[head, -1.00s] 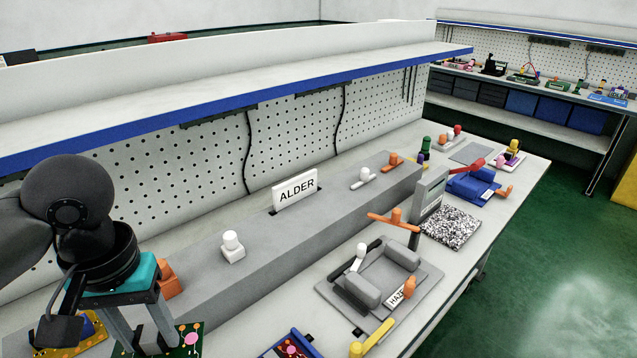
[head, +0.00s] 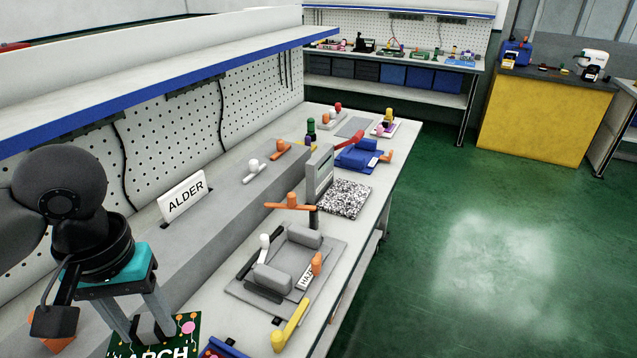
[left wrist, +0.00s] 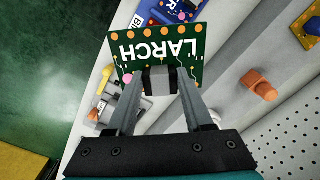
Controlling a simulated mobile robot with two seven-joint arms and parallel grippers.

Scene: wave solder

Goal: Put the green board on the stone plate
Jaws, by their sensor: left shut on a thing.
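The green board (head: 184,345), lettered LARCH, is at the bottom left of the head view, partly cut off by the lower edge. My left gripper (head: 150,328) is shut on it and holds it near one edge. In the left wrist view the board (left wrist: 158,50) shows between and beyond the fingertips (left wrist: 160,80), raised above the bench. The stone plate, a black-and-white speckled square (head: 345,199), lies on the bench to the right and farther away. Its top looks bare. My right gripper is not in view.
An orange-topped lever (head: 290,201) and a grey upright panel (head: 319,172) adjoin the plate. A blue device (head: 357,154) lies beyond. A grey ledge with an ALDER sign (head: 184,197) runs alongside.

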